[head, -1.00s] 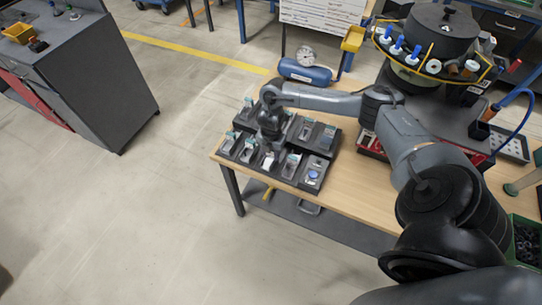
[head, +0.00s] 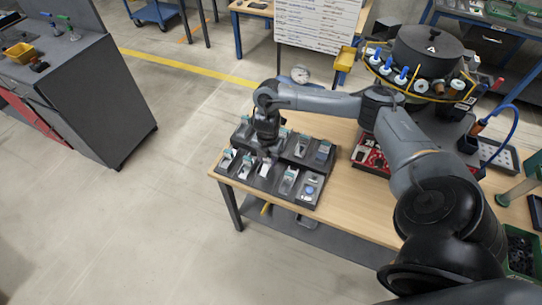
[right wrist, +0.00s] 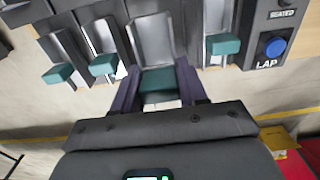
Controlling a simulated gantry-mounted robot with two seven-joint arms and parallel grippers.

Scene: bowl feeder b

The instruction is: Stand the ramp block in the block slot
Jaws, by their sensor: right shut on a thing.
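My right gripper (right wrist: 159,88) is over the front row of a dark slotted tray (right wrist: 83,17), which also shows on the table in the head view. Its purple fingers are shut on a teal-ended piece (right wrist: 160,80), which I take to be the ramp block; a white edge shows below it. A grey sloped recess (right wrist: 153,38) lies directly beyond the piece. I cannot tell whether the piece touches it or which recess is the block slot. In the head view the right gripper (head: 267,148) covers part of the tray. My left gripper is not in view.
Similar recesses with teal-ended pieces lie on both sides, one (right wrist: 103,65) close left and one (right wrist: 222,44) right. A blue LAP button (right wrist: 274,47) stands at the tray's right end. A bowl feeder (head: 430,52) stands at the back right.

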